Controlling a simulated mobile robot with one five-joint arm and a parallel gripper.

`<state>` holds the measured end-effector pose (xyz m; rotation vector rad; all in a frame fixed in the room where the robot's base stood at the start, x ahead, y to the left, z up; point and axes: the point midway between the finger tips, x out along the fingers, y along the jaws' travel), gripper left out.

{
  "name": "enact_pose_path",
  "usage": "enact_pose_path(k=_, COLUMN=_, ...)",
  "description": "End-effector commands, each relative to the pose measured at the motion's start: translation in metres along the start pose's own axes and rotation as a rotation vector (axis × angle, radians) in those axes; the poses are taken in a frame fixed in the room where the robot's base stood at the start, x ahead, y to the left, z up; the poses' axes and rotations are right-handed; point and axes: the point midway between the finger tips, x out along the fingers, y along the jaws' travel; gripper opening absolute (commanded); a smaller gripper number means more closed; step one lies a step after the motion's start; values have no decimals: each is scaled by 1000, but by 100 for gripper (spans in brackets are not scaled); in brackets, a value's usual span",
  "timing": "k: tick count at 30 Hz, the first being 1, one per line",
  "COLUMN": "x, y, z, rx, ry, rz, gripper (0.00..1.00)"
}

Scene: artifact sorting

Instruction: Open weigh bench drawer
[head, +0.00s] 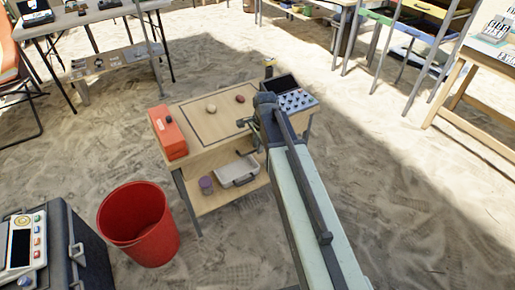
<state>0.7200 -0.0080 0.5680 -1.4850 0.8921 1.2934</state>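A small wooden bench (206,159) stands on sand in the middle of the head view. A dark-screened device with a keypad (296,101) is on its right end. I cannot make out a separate drawer front or handle, and my arm covers part of the bench's right side. My gripper (254,124) is over the right part of the bench top, beside the device. It is seen from behind and small, so its opening and any contact do not show.
An orange box (168,132) and two round pieces, beige (211,108) and dark red (240,98), are on the bench. A purple jar (206,185) and white case (237,171) sit on its lower shelf. A red bucket (140,224) stands front left. Sand to the right is open.

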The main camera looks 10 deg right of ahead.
Motion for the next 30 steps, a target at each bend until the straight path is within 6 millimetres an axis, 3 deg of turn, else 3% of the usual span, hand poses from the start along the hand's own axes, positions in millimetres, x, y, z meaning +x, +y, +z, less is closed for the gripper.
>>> enact_pose_path(k=2, x=0, y=0, z=0, rx=0, ry=0, rz=0, gripper=0)
enact_pose_path(k=30, x=0, y=-1, z=2, rx=-2, ry=-1, rz=0, gripper=0)
